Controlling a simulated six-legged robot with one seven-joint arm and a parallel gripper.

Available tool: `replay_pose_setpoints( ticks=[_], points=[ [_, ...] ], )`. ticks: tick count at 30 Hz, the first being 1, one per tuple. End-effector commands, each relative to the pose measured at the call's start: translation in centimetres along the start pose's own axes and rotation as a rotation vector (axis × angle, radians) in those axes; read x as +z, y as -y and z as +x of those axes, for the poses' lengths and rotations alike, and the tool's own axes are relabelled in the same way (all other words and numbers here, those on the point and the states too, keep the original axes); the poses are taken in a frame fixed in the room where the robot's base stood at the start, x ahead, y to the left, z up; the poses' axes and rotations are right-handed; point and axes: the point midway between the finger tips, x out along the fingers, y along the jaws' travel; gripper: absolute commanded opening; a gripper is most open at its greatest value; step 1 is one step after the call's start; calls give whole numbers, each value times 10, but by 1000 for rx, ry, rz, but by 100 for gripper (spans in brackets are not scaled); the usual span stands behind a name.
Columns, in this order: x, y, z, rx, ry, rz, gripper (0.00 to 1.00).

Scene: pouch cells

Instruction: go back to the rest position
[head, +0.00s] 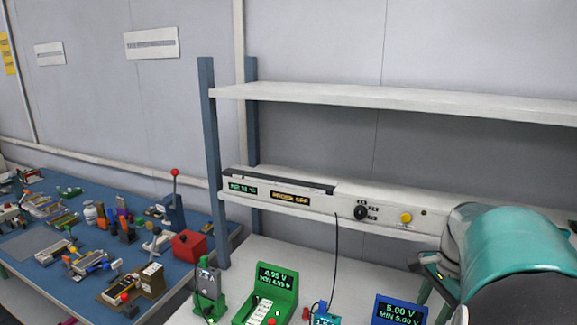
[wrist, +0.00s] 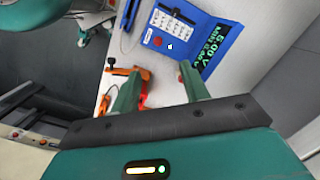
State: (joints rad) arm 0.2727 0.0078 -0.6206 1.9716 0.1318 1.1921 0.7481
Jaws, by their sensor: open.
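My gripper (wrist: 160,72) is open, with two green fingers spread apart and nothing between them. In the wrist view it is over the white bench (wrist: 255,75), close to a blue meter (wrist: 172,45) with a keypad and a display showing 5.00 V. In the head view my teal arm fills the lower right, and the gripper is mostly hidden behind it. The blue meter also shows in the head view (head: 398,311), left of the arm, cut off by the bottom edge.
A small orange fixture (wrist: 120,80) is beside the left finger. A green meter (head: 268,295) and a green press (head: 208,288) stand on the bench. A shelf (head: 400,98) and an instrument rail (head: 320,200) run behind. A crowded blue table (head: 60,205) is at left.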

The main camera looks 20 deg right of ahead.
Motion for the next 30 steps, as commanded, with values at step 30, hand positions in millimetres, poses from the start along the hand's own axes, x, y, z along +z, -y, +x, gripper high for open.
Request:
replay_pose_setpoints(
  ticks=[30],
  points=[
    [310, -52, -9, -283, -392, -1692, 45]
  ],
)
